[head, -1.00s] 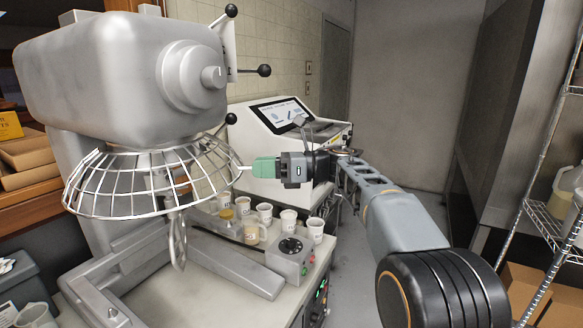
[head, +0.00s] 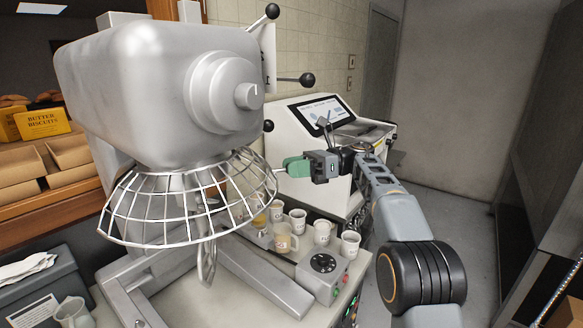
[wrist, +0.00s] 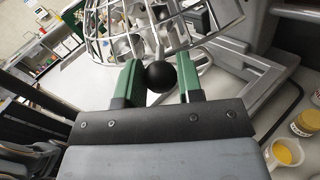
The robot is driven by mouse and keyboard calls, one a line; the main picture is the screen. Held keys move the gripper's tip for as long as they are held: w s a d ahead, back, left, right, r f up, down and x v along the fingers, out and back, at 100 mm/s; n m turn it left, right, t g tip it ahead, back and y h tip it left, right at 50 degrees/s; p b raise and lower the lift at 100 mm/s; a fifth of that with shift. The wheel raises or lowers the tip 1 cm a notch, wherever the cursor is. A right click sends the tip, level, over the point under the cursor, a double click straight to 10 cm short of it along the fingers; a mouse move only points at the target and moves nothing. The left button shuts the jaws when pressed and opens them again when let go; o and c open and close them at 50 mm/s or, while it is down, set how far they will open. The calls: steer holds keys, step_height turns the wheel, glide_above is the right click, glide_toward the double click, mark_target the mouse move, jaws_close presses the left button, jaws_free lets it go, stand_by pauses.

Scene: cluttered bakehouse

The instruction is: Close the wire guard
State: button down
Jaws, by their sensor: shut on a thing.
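The wire guard (head: 150,192) is a flared silver cage below the grey mixer head (head: 150,90). It also shows at the top of the wrist view (wrist: 125,45). A black ball knob (wrist: 160,76) sits at the guard's near side in the wrist view. My gripper (head: 287,167) is at the guard's right edge in the head view. Its green fingers (wrist: 158,80) are shut on the knob, one on each side. In the head view the fingers hide the knob. A metal beater (head: 207,262) hangs below the guard.
Several cups (head: 322,232) and a control box with a black dial (head: 325,264) stand under my gripper. A white machine with a screen (head: 322,112) is behind it. Bread shelves (head: 70,190) are at the left. Grey floor (head: 440,215) is clear at the right.

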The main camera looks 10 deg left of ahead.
steer(key=shift+w+a+r, duration=0.1)
steer(key=shift+w+r, duration=0.05)
steer(key=shift+r, duration=0.05)
steer(key=c, duration=1.2)
jaws_free()
steer(key=shift+o, duration=1.4)
steer(key=shift+w+a+f, duration=0.2)
steer(key=shift+w, duration=0.1)
steer(key=shift+o, duration=0.7)
